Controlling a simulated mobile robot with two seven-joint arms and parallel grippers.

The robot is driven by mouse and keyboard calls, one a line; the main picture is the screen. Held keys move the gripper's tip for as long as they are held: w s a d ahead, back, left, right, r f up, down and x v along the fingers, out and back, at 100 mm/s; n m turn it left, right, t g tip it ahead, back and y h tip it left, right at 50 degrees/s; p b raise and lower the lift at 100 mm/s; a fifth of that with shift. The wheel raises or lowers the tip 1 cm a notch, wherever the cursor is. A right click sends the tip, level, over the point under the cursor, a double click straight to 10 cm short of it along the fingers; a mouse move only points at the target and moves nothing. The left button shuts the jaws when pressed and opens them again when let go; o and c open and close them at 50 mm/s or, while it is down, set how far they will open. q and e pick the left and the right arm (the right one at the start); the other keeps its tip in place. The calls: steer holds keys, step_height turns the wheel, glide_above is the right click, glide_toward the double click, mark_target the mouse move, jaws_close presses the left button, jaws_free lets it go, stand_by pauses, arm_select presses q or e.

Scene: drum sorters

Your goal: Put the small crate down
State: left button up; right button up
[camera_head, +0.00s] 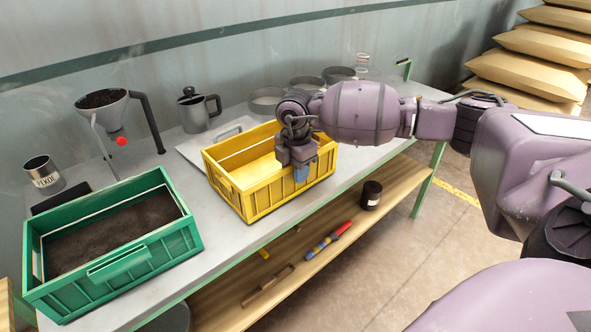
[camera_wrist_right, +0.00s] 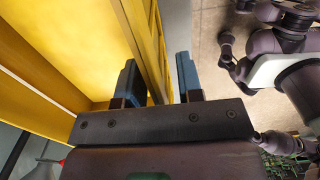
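The small crate is likely the yellow one (camera_head: 262,199), which looks empty. It appears upright on the grey table, close to the front edge. My right gripper (camera_head: 298,170) points down at its front wall. In the right wrist view, the fingers (camera_wrist_right: 160,85) stand on either side of the yellow wall (camera_wrist_right: 150,40), one inside and one outside. A narrow gap shows between the wall and the outer finger, so the gripper looks open around the wall. The crate's underside is hidden. My left gripper is not in view.
A green crate of dark soil (camera_head: 190,240) stands left on the table (camera_head: 222,247). Behind are a funnel on a stand (camera_head: 103,108), a metal pot (camera_head: 194,112), a tin (camera_head: 43,175) and round sieves (camera_head: 266,99). A lower shelf (camera_head: 330,262) holds a dark jar (camera_head: 371,196).

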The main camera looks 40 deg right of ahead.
step_height(320, 180, up, 7)
steer(key=shift+f+p, duration=0.1)
steer(key=shift+p, duration=0.55)
steer(key=shift+r+p, duration=0.35)
steer(key=shift+r, duration=2.35)
steer(key=shift+s, duration=0.1)
